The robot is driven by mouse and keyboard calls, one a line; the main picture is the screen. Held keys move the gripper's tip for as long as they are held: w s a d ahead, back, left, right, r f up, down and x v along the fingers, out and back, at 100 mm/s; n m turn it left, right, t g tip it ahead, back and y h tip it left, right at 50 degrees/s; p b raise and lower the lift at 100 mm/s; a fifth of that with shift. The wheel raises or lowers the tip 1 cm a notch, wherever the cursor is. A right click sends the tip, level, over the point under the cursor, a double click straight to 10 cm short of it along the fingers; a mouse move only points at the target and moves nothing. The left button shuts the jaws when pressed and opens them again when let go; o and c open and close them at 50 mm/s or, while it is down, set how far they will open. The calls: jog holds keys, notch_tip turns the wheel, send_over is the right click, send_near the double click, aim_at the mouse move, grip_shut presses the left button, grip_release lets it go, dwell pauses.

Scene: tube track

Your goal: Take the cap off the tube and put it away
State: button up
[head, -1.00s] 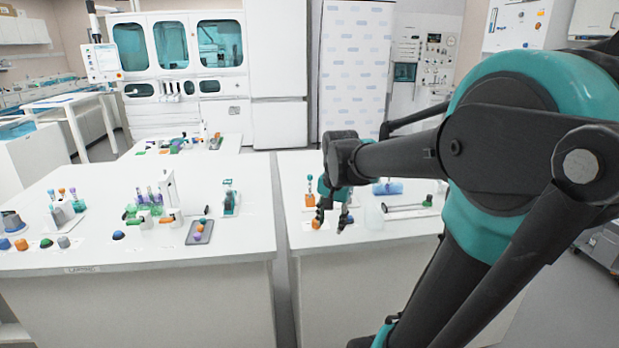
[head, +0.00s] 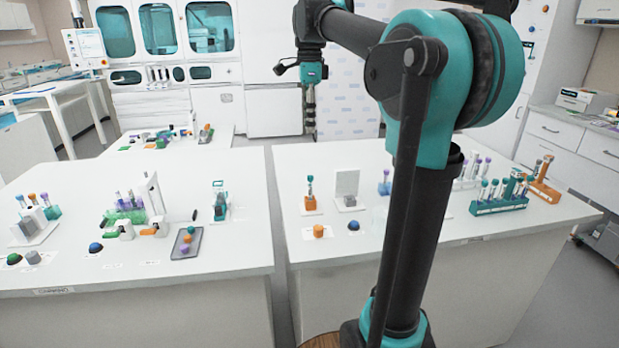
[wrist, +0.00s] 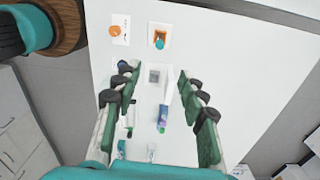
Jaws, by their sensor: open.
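A tube with a teal cap (head: 309,179) stands upright in a small orange stand (head: 310,204) on the right table. From above, the wrist view shows the teal cap (wrist: 160,42) and the orange stand (wrist: 160,30) on a white card. Which tube the task means is not certain, as other capped tubes are in view. My gripper (head: 309,128) hangs fingers-down, high above the table and apart from everything. In the wrist view my gripper (wrist: 155,74) is open, with nothing held; a grey block far below shows between its fingers.
An orange piece (head: 318,231) lies on a white card in front of the stand, with a blue dome (head: 353,226) to its right. A grey block with an upright white panel (head: 347,183) stands right of the tube. A teal rack (head: 500,205) holds several tubes at right.

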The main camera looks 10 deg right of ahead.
aim_at(311, 176)
notch_tip(311, 176, down, 16)
jog(key=shift+d+r, duration=0.15)
dwell(0.5)
jog(key=shift+c, duration=0.6)
jog(key=c, duration=0.7)
